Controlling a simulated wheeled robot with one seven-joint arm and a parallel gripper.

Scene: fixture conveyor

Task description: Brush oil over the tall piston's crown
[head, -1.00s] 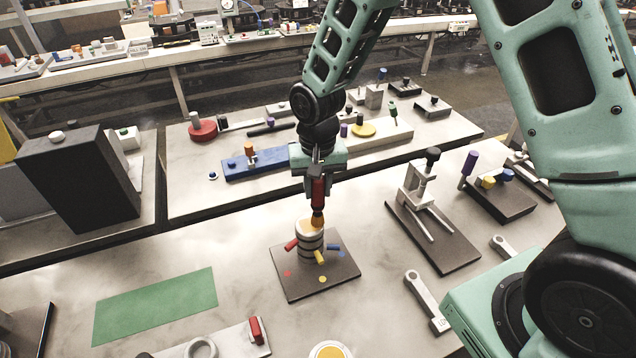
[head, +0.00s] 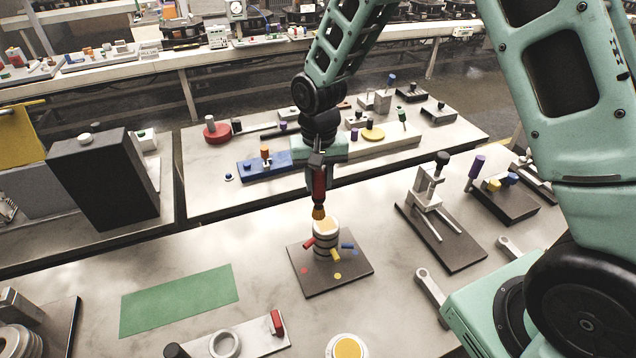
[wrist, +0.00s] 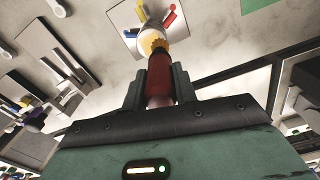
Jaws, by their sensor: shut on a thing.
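My gripper (head: 318,165) is shut on an upright brush with a red handle (wrist: 159,82) and orange bristles (head: 318,212). The tall piston (head: 325,241) is a pale ringed cylinder. It stands upright on a dark plate (head: 352,271) with red, yellow and blue pegs around it. Its crown (head: 327,224) has a yellow-orange top. The bristles are at the crown's far left edge in the head view; I cannot tell whether they touch. In the wrist view the bristles (wrist: 153,41) overlap the piston and hide part of it.
A low round piece with a yellow top (head: 347,347) is at the front edge. A green mat (head: 180,300) lies left. A metal clamp stand (head: 440,225) and a wrench (head: 432,292) are right. A blue fixture (head: 262,168) is behind. Bare table lies between mat and plate.

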